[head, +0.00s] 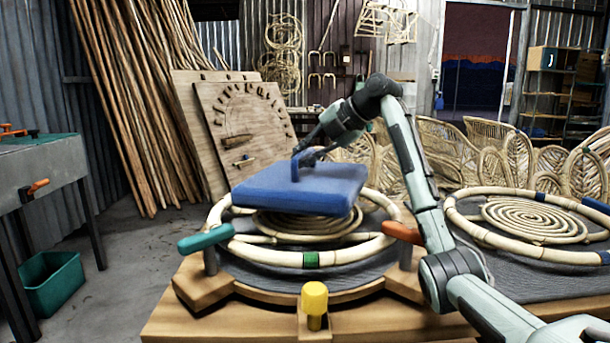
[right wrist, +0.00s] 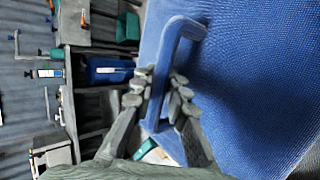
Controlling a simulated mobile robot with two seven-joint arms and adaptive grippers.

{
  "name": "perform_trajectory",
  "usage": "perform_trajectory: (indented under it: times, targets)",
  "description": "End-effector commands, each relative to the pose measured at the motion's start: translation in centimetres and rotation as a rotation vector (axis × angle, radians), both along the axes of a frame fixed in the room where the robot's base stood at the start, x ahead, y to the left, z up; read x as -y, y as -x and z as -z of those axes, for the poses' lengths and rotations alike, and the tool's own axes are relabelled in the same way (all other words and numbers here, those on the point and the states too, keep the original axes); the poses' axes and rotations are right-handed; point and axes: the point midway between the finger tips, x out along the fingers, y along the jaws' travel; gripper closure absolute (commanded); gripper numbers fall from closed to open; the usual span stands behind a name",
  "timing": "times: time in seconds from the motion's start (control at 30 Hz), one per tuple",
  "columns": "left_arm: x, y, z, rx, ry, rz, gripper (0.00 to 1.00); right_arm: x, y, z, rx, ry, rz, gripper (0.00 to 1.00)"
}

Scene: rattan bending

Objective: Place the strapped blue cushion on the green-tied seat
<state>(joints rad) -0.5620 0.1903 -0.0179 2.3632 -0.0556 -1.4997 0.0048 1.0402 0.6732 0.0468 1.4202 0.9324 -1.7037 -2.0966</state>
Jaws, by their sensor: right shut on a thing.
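The blue cushion (head: 300,188) hangs level from its strap (head: 295,167) above the round rattan seat with green ties (head: 311,259). It hides part of that seat's ring and spiral; whether it touches the seat I cannot tell. My right gripper (head: 308,154) is shut on the strap at the cushion's top. In the right wrist view the right gripper's fingers (right wrist: 158,100) close around the blue strap (right wrist: 165,75), with the cushion (right wrist: 245,90) filling the right side. My left gripper is not in view.
A second rattan seat with blue ties (head: 535,219) lies to the right on the bench (head: 400,318). A teal-handled clamp (head: 206,238), an orange-handled clamp (head: 403,233) and a yellow knob (head: 314,299) stand around the green-tied seat. Rattan backs (head: 450,150) stand behind.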

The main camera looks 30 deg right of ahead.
Motion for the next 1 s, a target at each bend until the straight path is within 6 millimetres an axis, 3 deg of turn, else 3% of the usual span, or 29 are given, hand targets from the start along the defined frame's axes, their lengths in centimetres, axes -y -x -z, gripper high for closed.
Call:
perform_trajectory:
  times: [0.17, 0.4, 0.6, 0.63, 0.8, 1.0]
  targets:
    - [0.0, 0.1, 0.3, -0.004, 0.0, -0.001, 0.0, 0.5, -0.2, 0.9, 0.002, -0.001, -0.002, 1.0]
    - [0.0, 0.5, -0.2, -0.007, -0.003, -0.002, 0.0, 0.4, -0.1, 4.1, 0.002, -0.001, -0.002, 1.0]
    - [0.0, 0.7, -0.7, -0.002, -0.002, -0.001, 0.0, 0.4, -0.1, 4.2, 0.001, 0.0, -0.001, 1.0]
    - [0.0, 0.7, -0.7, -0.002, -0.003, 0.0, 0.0, 0.4, -0.1, 4.4, -0.001, 0.001, -0.001, 0.84]
    - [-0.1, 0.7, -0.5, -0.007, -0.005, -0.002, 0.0, 0.4, -0.1, 4.3, 0.0, 0.0, 0.0, 0.65]
    - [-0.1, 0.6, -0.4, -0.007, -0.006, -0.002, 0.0, 0.4, -0.1, 4.3, 0.0, 0.0, 0.0, 0.65]
